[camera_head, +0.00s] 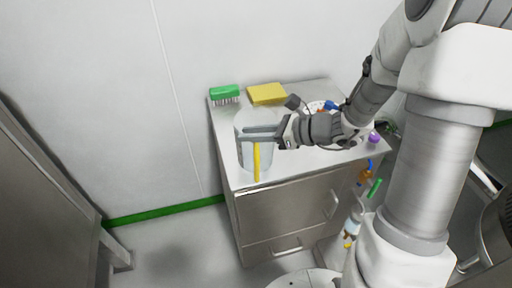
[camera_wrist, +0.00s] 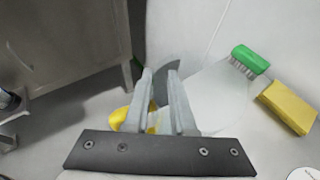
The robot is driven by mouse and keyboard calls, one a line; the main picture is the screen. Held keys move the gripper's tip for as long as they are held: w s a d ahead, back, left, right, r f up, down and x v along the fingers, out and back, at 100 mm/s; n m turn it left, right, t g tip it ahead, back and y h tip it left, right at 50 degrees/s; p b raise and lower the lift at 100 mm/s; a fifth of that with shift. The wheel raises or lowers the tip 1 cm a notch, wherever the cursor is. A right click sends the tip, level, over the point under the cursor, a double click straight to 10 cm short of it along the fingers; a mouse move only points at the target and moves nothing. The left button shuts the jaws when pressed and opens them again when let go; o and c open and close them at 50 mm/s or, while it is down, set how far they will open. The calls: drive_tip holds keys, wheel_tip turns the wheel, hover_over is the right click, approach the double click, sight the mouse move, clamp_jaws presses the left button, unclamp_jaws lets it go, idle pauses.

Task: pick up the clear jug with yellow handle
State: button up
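The clear jug (camera_head: 245,157) stands upright on the near left part of the steel cabinet top, with its yellow handle (camera_head: 257,163) facing the front. My gripper (camera_head: 246,132) reaches in from the right, and its fingers overlap the upper part of the jug in the head view. In the wrist view my gripper (camera_wrist: 160,74) has its two fingers apart with a gap between them. The yellow handle (camera_wrist: 118,118) shows there beside and behind the left finger, partly hidden by the fingers and the gripper body. I cannot tell whether the fingers touch the jug.
A green brush (camera_head: 225,93) and a yellow sponge (camera_head: 267,94) lie at the back of the cabinet top (camera_head: 222,128). Several small items, one a purple-capped object (camera_head: 374,137), are on the right. The wall is close behind. Bottles hang at the cabinet's right side.

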clamp_jaws()
idle(1.1)
